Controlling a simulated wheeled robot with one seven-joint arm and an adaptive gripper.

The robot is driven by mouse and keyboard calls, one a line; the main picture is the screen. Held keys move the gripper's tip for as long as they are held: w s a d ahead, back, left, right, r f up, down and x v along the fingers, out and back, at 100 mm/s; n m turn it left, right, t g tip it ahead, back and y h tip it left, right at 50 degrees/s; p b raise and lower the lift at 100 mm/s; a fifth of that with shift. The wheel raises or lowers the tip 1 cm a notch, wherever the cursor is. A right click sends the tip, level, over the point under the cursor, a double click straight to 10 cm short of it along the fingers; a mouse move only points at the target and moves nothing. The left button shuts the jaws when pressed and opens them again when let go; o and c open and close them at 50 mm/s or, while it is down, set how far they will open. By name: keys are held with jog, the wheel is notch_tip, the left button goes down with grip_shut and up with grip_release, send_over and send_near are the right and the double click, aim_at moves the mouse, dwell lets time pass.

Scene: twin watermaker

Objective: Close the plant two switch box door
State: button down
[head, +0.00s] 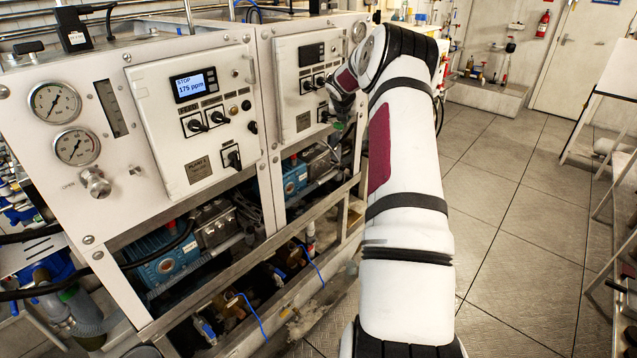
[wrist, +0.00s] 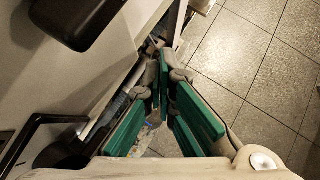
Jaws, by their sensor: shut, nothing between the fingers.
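Two white switch box doors stand on the cabinet front in the head view. The left door (head: 158,88) carries a lit display and several black switches; its label is too small to read surely. The right door (head: 288,72) has a dark display and switches, and its right side is partly hidden by my arm. Both look proud of the cabinet face; I cannot tell how far either is ajar. My gripper (head: 338,128) is beside the right door's lower right part, small and partly hidden. In the wrist view, its green-padded fingers (wrist: 157,92) are shut and empty, beside a pale panel (wrist: 60,70).
Two gauges (head: 55,103) and a valve knob (head: 94,182) are left of the left door. Pumps (head: 165,262) and frame rails lie below. A dark block (wrist: 82,22) is at the wrist view's upper left.

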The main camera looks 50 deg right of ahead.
jog(key=shift+w+a, duration=0.25)
jog(key=v, duration=1.2)
jog(key=shift+s+d, duration=0.25)
